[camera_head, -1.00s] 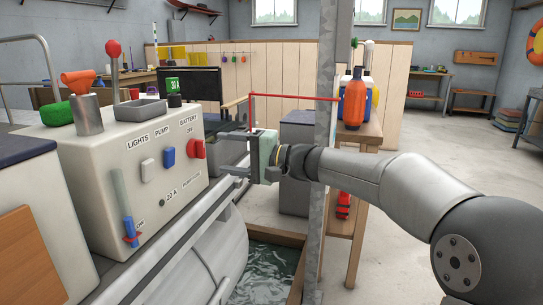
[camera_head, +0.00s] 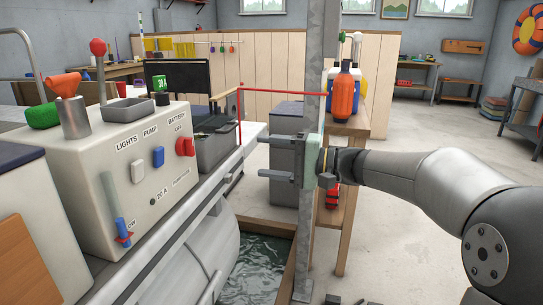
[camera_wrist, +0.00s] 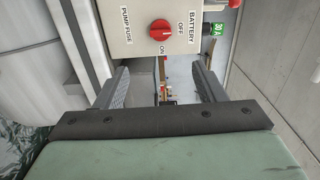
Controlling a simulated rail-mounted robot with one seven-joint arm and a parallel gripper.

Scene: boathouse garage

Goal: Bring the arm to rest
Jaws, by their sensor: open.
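My gripper (camera_head: 273,158) is open and empty in the head view, with its two fingers pointing left toward the control box (camera_head: 130,170). A clear gap lies between the fingertips and the box. It stands in front of the grey metal post (camera_head: 315,95). In the wrist view my gripper (camera_wrist: 160,88) shows both fingers apart, with nothing between them. Beyond them the box face carries a red battery switch (camera_wrist: 160,30), which also shows in the head view (camera_head: 185,147).
A wooden stand (camera_head: 346,215) with an orange bottle (camera_head: 346,97) is behind the post. A red bar (camera_head: 285,91) runs left from the post. Open water (camera_head: 258,268) lies below, beside the white hull (camera_head: 208,262). The floor (camera_head: 420,130) at right is largely clear.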

